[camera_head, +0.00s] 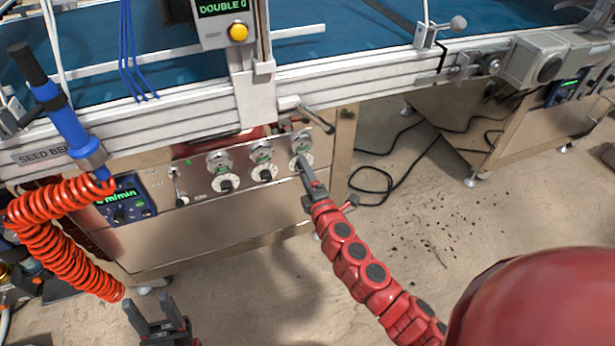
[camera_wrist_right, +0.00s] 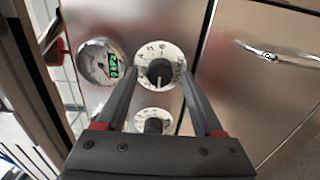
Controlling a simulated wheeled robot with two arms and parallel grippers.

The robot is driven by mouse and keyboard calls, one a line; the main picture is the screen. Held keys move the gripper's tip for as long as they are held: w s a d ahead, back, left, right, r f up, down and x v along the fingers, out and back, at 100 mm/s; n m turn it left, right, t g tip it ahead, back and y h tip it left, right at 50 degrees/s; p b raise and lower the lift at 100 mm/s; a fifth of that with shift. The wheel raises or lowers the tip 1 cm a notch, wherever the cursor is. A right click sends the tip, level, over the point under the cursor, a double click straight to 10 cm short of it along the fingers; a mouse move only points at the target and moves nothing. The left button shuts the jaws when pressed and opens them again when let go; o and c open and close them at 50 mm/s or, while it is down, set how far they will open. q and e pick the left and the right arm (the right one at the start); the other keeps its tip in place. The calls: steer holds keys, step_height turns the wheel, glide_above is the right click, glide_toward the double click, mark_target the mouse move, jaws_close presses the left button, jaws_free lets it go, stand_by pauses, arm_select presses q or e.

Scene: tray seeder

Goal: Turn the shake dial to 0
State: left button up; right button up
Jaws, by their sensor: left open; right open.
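A round white dial (camera_head: 307,157) with a black knob is the rightmost of three on the metal panel. In the right wrist view this dial (camera_wrist_right: 160,51) shows printed numerals around the black knob; a pale mark on the knob points downward. I cannot read its label or exact setting. My right gripper (camera_head: 302,163) reaches this dial; in the wrist view its open fingers (camera_wrist_right: 158,75) are on either side of the knob. I cannot tell whether they touch it. My left gripper (camera_head: 158,312) is open and empty, low in front of the panel.
Two similar dials, the middle (camera_head: 263,174) and left (camera_head: 226,184), sit beside it; gauges are above them. A gauge (camera_wrist_right: 97,60) with a green readout is beside the knob. A lever (camera_head: 314,118) juts out above. A red coiled hose (camera_head: 50,245) hangs at left.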

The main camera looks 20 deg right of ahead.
steer(key=s+p, duration=0.1)
steer(key=s, duration=1.6)
steer(key=shift+s+d+p, duration=0.2)
steer(key=shift+d+p, duration=0.05)
steer(key=shift+p, duration=0.15)
